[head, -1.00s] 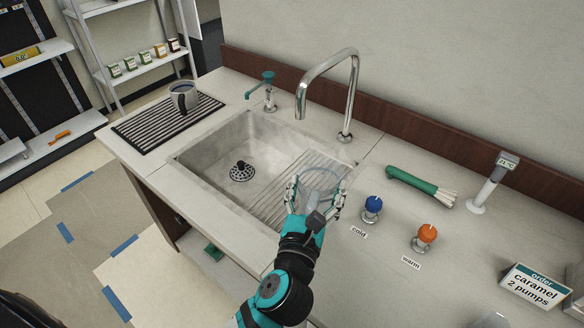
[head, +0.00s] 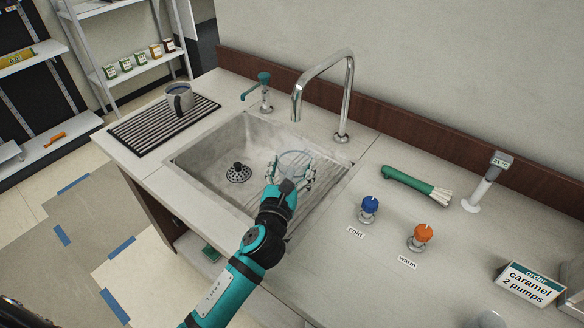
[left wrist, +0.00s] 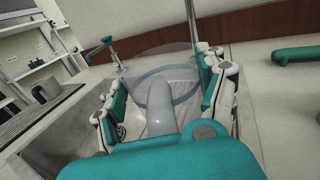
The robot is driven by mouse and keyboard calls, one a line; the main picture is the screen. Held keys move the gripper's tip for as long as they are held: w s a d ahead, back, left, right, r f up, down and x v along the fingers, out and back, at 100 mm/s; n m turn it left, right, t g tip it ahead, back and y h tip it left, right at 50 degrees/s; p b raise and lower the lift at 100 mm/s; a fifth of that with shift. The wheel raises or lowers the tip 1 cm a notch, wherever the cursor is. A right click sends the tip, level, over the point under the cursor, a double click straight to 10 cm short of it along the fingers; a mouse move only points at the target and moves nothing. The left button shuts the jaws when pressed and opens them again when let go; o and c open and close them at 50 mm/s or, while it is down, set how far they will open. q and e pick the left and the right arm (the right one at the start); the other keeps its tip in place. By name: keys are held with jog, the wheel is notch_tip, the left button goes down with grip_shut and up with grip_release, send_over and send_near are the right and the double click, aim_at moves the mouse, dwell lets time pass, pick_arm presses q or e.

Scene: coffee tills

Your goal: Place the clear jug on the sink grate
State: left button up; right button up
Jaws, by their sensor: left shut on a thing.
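The clear jug (head: 296,162) is between the fingers of my left gripper (head: 290,172), which is shut on it. In the left wrist view the jug (left wrist: 160,108) stands between the two fingers of the gripper (left wrist: 165,105), its round rim and grey handle showing. In the head view the jug is over the sink, in front of the ribbed sink grate (head: 318,190) at the basin's right side. The gripper hides part of the grate. I cannot tell whether the jug's base touches the grate. My right gripper is not in view.
The faucet (head: 348,95) arches behind the sink (head: 215,150). A soap pump (head: 265,92) stands at the back. A mug (head: 180,98) is on the striped drying mat (head: 140,128). Blue (head: 369,205) and orange (head: 421,234) knobs and a green brush (head: 405,179) are on the right counter.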

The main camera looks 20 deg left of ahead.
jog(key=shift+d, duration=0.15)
pick_arm(q)
jog(key=shift+f, duration=0.15)
jog(key=o, duration=1.5)
jog(key=shift+o, duration=0.2)
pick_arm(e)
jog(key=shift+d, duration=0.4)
pick_arm(q)
jog(key=shift+r, duration=0.25)
jog(key=shift+s+f, duration=0.1)
jog(key=shift+s, duration=0.25)
jog(key=s+b, duration=0.1)
jog(key=s, duration=1)
jog(key=shift+s+d+b, duration=0.2)
jog(key=shift+d+b, duration=0.05)
jog(key=shift+b, duration=0.15)
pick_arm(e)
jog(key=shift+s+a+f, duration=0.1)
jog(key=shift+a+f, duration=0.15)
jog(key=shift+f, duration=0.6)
